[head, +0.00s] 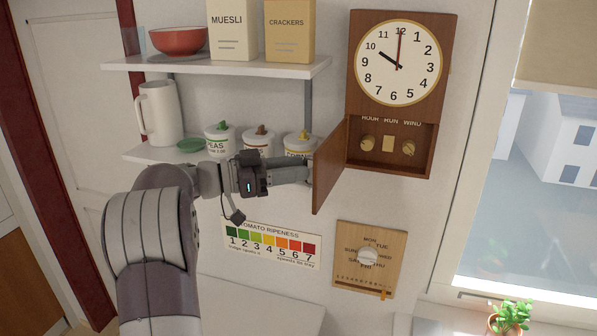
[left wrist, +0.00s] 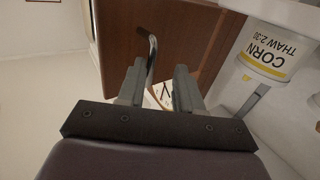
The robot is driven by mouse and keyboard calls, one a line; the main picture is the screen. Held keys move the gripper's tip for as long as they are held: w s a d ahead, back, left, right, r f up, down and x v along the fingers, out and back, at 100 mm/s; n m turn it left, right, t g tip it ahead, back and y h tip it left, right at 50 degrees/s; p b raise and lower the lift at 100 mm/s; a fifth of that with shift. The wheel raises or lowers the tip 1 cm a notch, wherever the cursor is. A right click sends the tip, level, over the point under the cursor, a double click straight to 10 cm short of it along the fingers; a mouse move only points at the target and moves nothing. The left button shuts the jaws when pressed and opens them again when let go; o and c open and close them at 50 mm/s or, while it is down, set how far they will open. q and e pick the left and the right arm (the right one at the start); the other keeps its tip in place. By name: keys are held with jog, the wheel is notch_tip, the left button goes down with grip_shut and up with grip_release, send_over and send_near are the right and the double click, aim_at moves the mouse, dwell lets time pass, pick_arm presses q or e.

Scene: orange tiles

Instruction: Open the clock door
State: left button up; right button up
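The wooden wall clock (head: 393,90) hangs at the upper right in the head view. Its lower compartment (head: 390,150) is uncovered, showing knobs under the words HOUR RUN WIND. The brown clock door (head: 329,168) stands swung out at the compartment's left side. My left gripper (head: 308,172) is at the door's outer face. In the left wrist view the fingers (left wrist: 160,68) are apart, with a bent metal handle (left wrist: 152,52) at the tips, nearer the left finger; I cannot tell whether they touch. The door's brown panel (left wrist: 120,30) fills the area beyond. My right gripper is out of view.
White shelves (head: 215,68) with boxes, a red bowl and canisters stand left of the clock, close to my left arm. A CORN canister (left wrist: 265,50) is beside the gripper. A wooden dial board (head: 368,275) hangs below; a window is at right.

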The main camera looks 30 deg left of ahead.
pick_arm(q)
jog(key=b+v, duration=0.4)
jog(key=v, duration=0.7)
jog(key=shift+s+b, duration=0.15)
jog(key=shift+b, duration=0.25)
jog(key=shift+a, duration=0.1)
